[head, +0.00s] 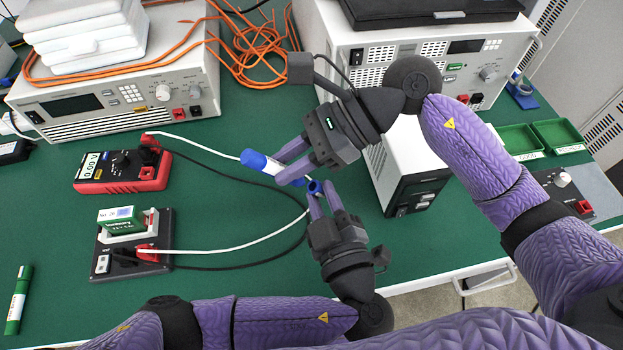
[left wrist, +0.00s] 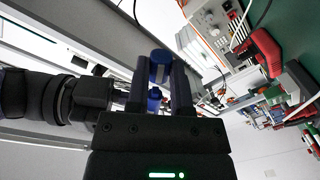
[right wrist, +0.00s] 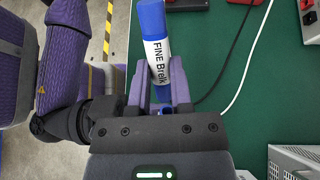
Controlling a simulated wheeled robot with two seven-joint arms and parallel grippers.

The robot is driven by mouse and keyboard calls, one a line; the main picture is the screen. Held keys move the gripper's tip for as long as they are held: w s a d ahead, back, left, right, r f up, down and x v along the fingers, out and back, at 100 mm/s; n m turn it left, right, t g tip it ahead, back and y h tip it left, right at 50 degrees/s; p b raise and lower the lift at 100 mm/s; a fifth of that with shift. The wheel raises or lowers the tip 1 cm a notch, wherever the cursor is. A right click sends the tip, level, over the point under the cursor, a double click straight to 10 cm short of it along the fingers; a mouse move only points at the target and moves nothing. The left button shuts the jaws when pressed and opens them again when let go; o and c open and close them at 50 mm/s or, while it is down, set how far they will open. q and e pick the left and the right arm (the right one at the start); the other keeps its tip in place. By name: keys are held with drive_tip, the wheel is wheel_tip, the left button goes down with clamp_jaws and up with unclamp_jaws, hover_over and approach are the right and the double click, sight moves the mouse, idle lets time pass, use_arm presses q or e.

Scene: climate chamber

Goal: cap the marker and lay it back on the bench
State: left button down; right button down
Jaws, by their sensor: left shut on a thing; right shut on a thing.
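The marker (head: 272,166) has a white barrel with lettering and a blue end. My right gripper (head: 291,171) is shut on its barrel above the bench; it also shows in the right wrist view (right wrist: 157,50). The small blue cap (head: 315,187) is in my left gripper (head: 317,195), which is shut on it just below and right of the marker. The cap shows between the fingertips in the left wrist view (left wrist: 160,65). The two appear close but apart; the fingers partly hide the marker's cap-side end. The green bench (head: 230,215) lies below.
A red multimeter (head: 122,170) and a battery holder (head: 135,245) with white and black leads are at left. A green marker (head: 18,300) lies at the front left. Instruments stand behind, with a white box (head: 405,165) right of the grippers. Some bench between is clear.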

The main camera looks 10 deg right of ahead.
use_arm(q)
drive_tip(key=shift+r, duration=0.1)
drive_tip(key=shift+a+r, duration=0.55)
drive_tip(key=shift+r, duration=0.1)
drive_tip(key=shift+a+r, duration=0.35)
drive_tip(key=shift+r, duration=0.05)
idle(0.5)
drive_tip(key=shift+c, duration=2.2)
unclamp_jaws()
drive_tip(key=shift+r, duration=0.1)
